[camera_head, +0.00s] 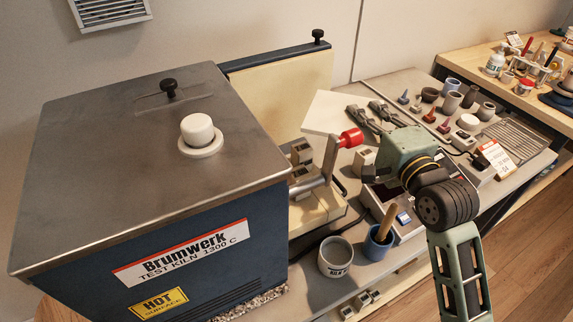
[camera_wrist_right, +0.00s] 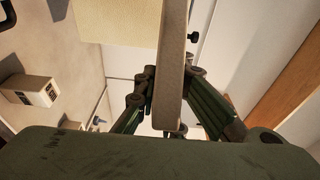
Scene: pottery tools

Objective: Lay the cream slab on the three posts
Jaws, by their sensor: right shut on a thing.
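The cream slab (camera_head: 324,112) is held up in the air, in front of the open kiln door. My right gripper (camera_head: 365,119) is shut on the slab's right side. In the right wrist view the slab (camera_wrist_right: 173,65) stands edge-on between the two fingers of my right gripper (camera_wrist_right: 168,88). I cannot count the posts there. My left gripper is not in view.
The kiln (camera_head: 190,235) fills the left, its pale-lined door (camera_head: 285,90) open behind. A red-knobbed handle (camera_head: 350,138) sticks out near the slab. A grey cup (camera_head: 336,257) and a blue cup (camera_head: 378,243) stand in front. Tools and pots crowd the table's right.

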